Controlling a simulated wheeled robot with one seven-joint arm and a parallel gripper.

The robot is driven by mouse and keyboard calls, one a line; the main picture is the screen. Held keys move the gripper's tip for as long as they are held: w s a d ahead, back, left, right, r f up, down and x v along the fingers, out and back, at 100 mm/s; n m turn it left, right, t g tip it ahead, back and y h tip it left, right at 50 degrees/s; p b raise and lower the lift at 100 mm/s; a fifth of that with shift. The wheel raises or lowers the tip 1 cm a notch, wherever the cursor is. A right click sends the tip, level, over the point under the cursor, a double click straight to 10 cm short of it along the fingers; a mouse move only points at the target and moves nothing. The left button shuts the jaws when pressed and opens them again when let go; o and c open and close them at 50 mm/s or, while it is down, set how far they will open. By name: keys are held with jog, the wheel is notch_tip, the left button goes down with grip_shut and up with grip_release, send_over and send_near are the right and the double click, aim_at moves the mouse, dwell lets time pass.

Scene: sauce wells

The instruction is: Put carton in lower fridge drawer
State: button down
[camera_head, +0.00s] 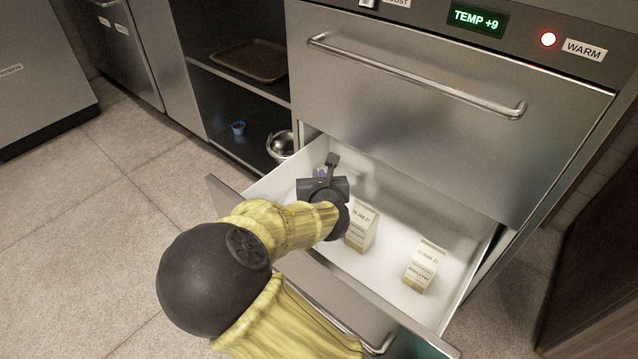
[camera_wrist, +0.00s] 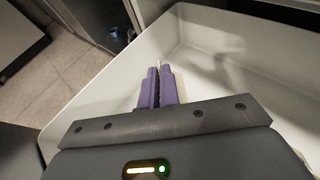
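The lower fridge drawer (camera_head: 292,178) is pulled open and its white inside shows. Two cream cartons with printed labels stand in it: one near the middle (camera_head: 361,229), partly behind my arm, and one (camera_head: 424,266) further right. My gripper (camera_head: 320,174) is over the left part of the drawer, to the left of both cartons. In the wrist view its purple fingers (camera_wrist: 159,86) are close together, with nothing seen held between them.
The closed upper drawer (camera_head: 430,105) with a long bar handle is above the open one. A panel reads TEMP +9, with a red light by WARM. A shelf at left holds a brown tray (camera_head: 250,60), a blue cup (camera_head: 238,128) and a metal bowl (camera_head: 281,146). The floor at left is clear.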

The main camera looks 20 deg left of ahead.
jog(key=shift+a+f, duration=0.1)
jog(key=shift+f, duration=0.15)
jog(key=c, duration=1.6)
grip_release()
jog(key=shift+c, duration=0.2)
jog(key=shift+s+r, duration=0.1)
jog(key=shift+r, duration=0.05)
jog(key=p+v, duration=0.6)
jog(key=v, duration=0.6)
jog(key=shift+p, duration=0.3)
